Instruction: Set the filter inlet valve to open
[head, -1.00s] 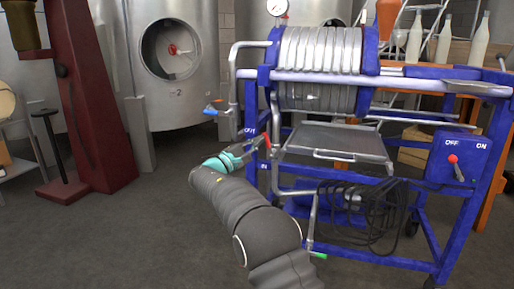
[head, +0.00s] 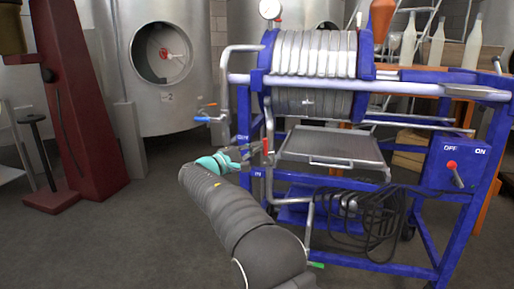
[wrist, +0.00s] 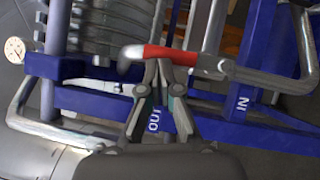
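The valve with a red lever handle (head: 266,145) is on the left side of the blue filter press, by the IN and OUT labels. In the wrist view the red handle (wrist: 168,53) lies across the picture, roughly level, joined to a metal pipe fitting at its right. My gripper (head: 246,154) is at the red handle, reaching from the left. In the wrist view its fingertips (wrist: 158,66) are together at the handle's lower edge. I cannot tell whether they touch it. The IN label (wrist: 242,104) is to the right and the OUT label (wrist: 154,120) shows behind the fingers.
A blue lever (head: 203,119) is on the upper left pipe and a green lever (head: 316,265) is low down. The press frame (head: 380,88) fills the right. A switch box (head: 452,163) and coiled cable (head: 365,220) are there. Open floor lies at the left.

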